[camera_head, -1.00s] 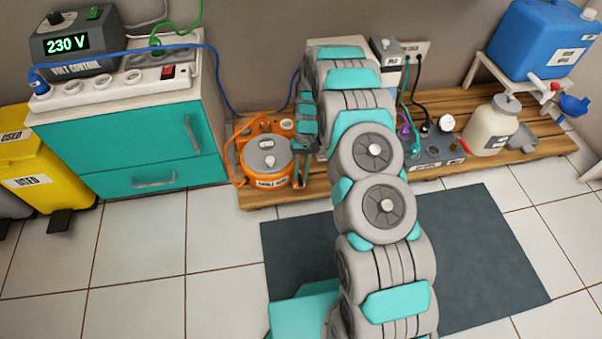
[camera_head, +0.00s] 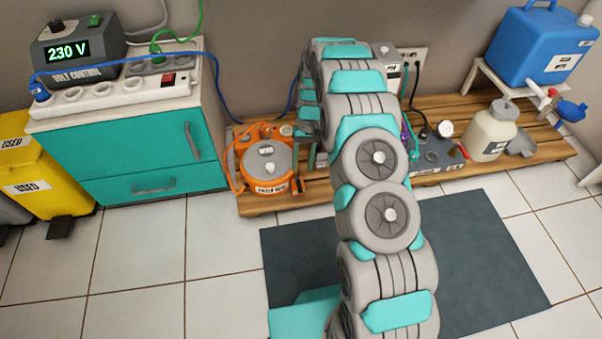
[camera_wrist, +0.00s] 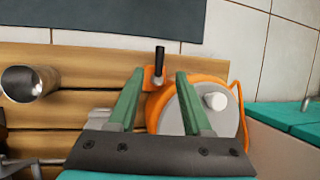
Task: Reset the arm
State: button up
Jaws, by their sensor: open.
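My arm (camera_head: 378,158) rises from the bottom of the head view and bends over toward the wooden platform. My gripper (camera_wrist: 159,75) shows in the wrist view with its two green fingers apart and nothing between them gripped. In the head view its fingers are mostly hidden behind my arm, near the orange and grey round device (camera_head: 266,165). In the wrist view that device (camera_wrist: 222,125) lies beyond the right finger, with a small black-handled part (camera_wrist: 159,60) past the fingertips.
The wooden platform (camera_head: 540,150) holds a grey box with gauges (camera_head: 436,155), a cream bottle (camera_head: 492,132) and a blue tank (camera_head: 545,45) on a stand. A teal cabinet (camera_head: 140,165) stands left beside a yellow bin (camera_head: 40,175). A dark mat (camera_head: 490,250) covers clear floor.

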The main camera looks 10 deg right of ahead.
jog(key=shift+w+d+r, duration=0.1)
jog(key=shift+w+r, duration=0.2)
jog(key=shift+r, duration=0.35)
jog(key=shift+r, duration=0.1)
jog(key=s+r+p, duration=0.1)
jog(key=s+r, duration=0.4)
jog(key=r, duration=0.3)
jog(key=s+r+t+p, duration=0.1)
jog(key=s+r, duration=0.3)
jog(key=r, duration=0.4)
jog(key=s+r+p, duration=0.1)
jog(key=s+r, duration=0.4)
jog(key=r, duration=0.4)
jog(key=s+r+p, duration=0.1)
jog(key=s+r, duration=0.2)
jog(key=s, duration=0.6)
jog(key=s+d+r+t+h+p, duration=0.1)
jog(key=s+r, duration=0.3)
jog(key=s, duration=0.4)
jog(key=s+d+r+h+p, duration=0.1)
jog(key=s+r, duration=0.2)
jog(key=s, duration=0.6)
jog(key=shift+s+r+t+p, duration=0.2)
jog(key=shift+s+t+p, duration=0.1)
jog(key=shift+p, duration=0.05)
